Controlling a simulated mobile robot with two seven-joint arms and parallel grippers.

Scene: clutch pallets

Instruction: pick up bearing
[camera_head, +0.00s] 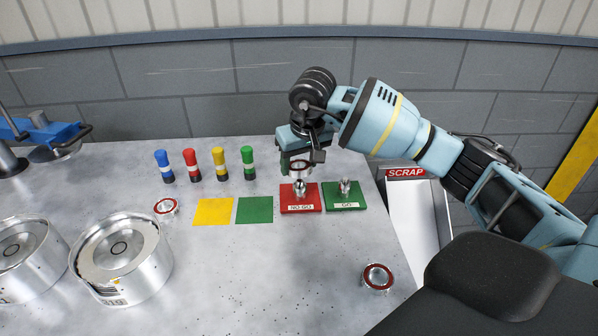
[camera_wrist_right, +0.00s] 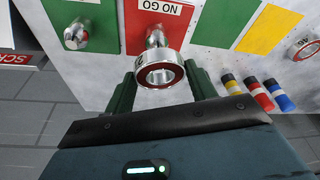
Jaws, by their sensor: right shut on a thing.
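A bearing (camera_head: 301,174), a silver ring with a red face, is held in the air between the fingers of my right gripper (camera_head: 300,164). In the right wrist view the same bearing (camera_wrist_right: 160,88) sits between the two green fingers of the right gripper (camera_wrist_right: 162,82), which is shut on it. It is just above the metal plug of the red NO-GO block (camera_head: 301,208); whether it touches the plug I cannot tell. Another bearing (camera_head: 165,213) lies on the table near the yellow square, and one more bearing (camera_head: 377,287) lies at the front right. My left gripper is not in view.
The green GO block (camera_head: 344,206) with its plug stands beside the NO-GO block. Yellow (camera_head: 213,212) and green (camera_head: 254,210) squares lie left of them, with several coloured markers (camera_head: 219,164) behind. Metal cylinders (camera_head: 122,262) stand front left. A SCRAP chute (camera_head: 410,215) is at right.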

